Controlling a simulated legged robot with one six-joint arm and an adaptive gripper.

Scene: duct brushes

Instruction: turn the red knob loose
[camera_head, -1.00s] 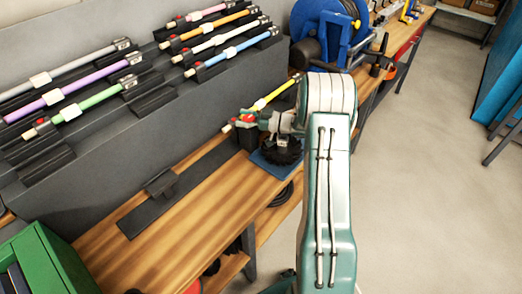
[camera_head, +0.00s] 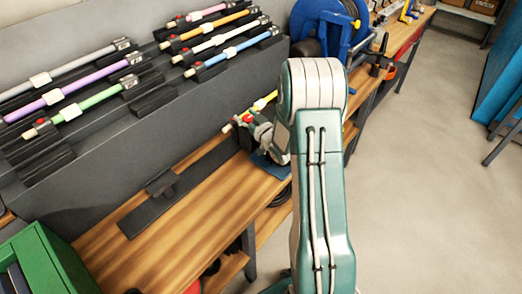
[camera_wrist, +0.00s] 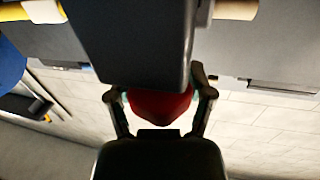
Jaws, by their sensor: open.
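The red knob (camera_wrist: 160,106) is large in the wrist view, under a dark block (camera_wrist: 135,45). My gripper (camera_wrist: 160,95) is open, with one finger on each side of the knob. The fingers are very close to its sides; I cannot tell whether they touch. In the head view the red knob (camera_head: 247,118) is a small spot beside my gripper (camera_head: 255,126). A yellow rod (camera_head: 265,101) runs behind it, partly hidden by my arm. Its pale end and yellow part (camera_wrist: 15,12) also show in the wrist view.
A grey sloped rack (camera_head: 110,150) holds several coloured rods at the left. A flat dark bar (camera_head: 185,185) lies on the wooden bench (camera_head: 200,220). A green box (camera_head: 50,262) is at the lower left and a blue reel (camera_head: 325,30) stands behind.

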